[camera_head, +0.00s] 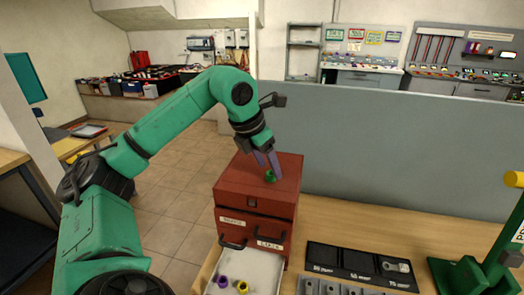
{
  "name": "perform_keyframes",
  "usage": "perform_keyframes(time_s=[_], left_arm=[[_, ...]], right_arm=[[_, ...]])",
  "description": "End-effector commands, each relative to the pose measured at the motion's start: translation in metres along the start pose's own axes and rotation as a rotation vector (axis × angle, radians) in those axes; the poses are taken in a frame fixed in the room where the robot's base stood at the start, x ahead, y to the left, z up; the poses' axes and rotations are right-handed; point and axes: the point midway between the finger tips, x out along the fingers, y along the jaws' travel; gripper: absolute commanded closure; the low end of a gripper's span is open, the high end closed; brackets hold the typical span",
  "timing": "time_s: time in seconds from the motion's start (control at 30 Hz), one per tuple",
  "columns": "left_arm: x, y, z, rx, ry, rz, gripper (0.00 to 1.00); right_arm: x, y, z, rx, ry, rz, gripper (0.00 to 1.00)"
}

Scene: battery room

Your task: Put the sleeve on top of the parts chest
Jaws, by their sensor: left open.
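The red parts chest (236,192) stands on the wooden bench, with a lower drawer (262,265) pulled out toward me. A small green sleeve (271,176) rests on top of the chest, near the middle of its lid. My left gripper (268,168) points down over the lid, its purple fingers open right at the green sleeve. Whether the fingers touch the sleeve I cannot tell. A purple sleeve (222,282) and a yellow sleeve (242,287) lie in the open drawer. My right gripper does not show.
A black tray (345,262) with compartments lies right of the chest, with a grey block with holes in front of it. A green stand (484,268) is at the far right. A grey panel (400,145) rises behind the bench.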

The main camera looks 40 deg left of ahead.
Motion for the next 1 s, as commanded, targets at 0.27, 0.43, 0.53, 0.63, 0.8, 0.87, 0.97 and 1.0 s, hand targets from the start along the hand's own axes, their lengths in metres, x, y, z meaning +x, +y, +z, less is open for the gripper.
perform_keyframes(time_s=[0.27,0.43,0.53,0.63,0.8,0.87,0.97,1.0], left_arm=[[-0.079,0.000,0.002,0.001,-0.005,-0.002,0.38],[-0.101,0.000,0.001,0.000,-0.001,0.000,0.38],[-0.103,0.000,0.000,0.000,0.000,0.000,0.38],[-0.102,0.000,0.000,0.000,0.000,0.000,0.38],[-0.102,0.000,0.000,0.000,0.000,0.000,0.38],[-0.102,0.000,0.000,0.000,0.000,0.000,0.38],[-0.102,0.000,0.000,0.000,0.000,0.000,0.38],[-0.102,0.000,0.000,0.000,0.000,0.000,0.38]], right_arm=[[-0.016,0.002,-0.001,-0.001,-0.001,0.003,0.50],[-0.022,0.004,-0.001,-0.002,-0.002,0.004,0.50],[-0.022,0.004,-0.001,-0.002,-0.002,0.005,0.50],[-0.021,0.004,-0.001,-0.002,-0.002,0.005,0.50],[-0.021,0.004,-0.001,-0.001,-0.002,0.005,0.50],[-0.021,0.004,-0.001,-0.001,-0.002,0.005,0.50],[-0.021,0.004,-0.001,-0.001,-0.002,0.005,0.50],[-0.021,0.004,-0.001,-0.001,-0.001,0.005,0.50]])
